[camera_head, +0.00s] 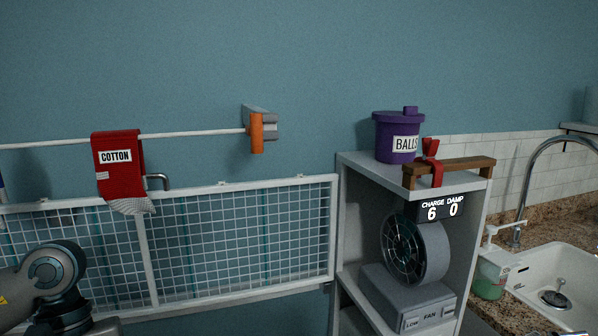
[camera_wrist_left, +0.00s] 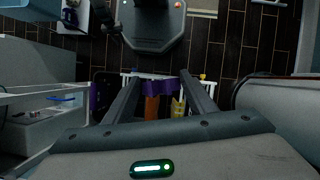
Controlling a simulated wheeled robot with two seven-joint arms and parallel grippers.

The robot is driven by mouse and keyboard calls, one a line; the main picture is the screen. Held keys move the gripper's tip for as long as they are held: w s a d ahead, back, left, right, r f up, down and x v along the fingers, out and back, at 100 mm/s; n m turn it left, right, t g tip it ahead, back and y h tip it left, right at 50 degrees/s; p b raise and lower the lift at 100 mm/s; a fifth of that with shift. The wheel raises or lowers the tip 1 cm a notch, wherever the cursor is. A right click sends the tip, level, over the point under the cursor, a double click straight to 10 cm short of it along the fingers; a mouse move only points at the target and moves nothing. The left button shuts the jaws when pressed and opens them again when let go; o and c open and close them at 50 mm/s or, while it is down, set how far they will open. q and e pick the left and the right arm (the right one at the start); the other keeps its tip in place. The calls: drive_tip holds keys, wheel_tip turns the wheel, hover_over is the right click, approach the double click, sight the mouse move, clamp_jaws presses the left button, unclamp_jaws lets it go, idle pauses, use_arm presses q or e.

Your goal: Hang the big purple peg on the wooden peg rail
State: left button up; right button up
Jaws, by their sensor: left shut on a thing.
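The wooden peg rail (camera_head: 455,167) is a brown bar on short legs on top of the grey shelf unit, with a red peg (camera_head: 431,160) on it. In the left wrist view, purple parts of the big peg (camera_wrist_left: 102,98) show beside and between the fingers of my left gripper (camera_wrist_left: 160,80). The fingers stand apart, shut on this peg, and partly hide it; its exact pose is hard to tell. In the head view only my left arm shows, at the lower left; its gripper is out of frame. My right gripper is not in view.
A purple tub marked BALLS (camera_head: 397,138) stands just behind and left of the rail. An orange peg (camera_head: 256,133) is at the line's end; a red COTTON sock (camera_head: 118,165) hangs on the line. A white mesh rack (camera_head: 240,240) fills the left. Orange (camera_wrist_left: 152,105) and yellow (camera_wrist_left: 178,108) things show beyond my fingers.

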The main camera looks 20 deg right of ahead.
use_arm(q)
drive_tip(key=a+f, duration=0.1)
drive_tip(key=f, duration=0.1)
drive_tip(key=a+f+m, duration=0.1)
drive_tip(key=f, duration=0.2)
drive_tip(key=f+m+y, duration=0.1)
drive_tip(key=f, duration=0.1)
drive_tip(key=shift+s+a+f, duration=0.2)
drive_tip(key=shift+s+a, duration=0.2)
drive_tip(key=shift+a+f+m, duration=0.3)
drive_tip(key=shift+a+f, duration=0.05)
drive_tip(key=shift+f, duration=0.15)
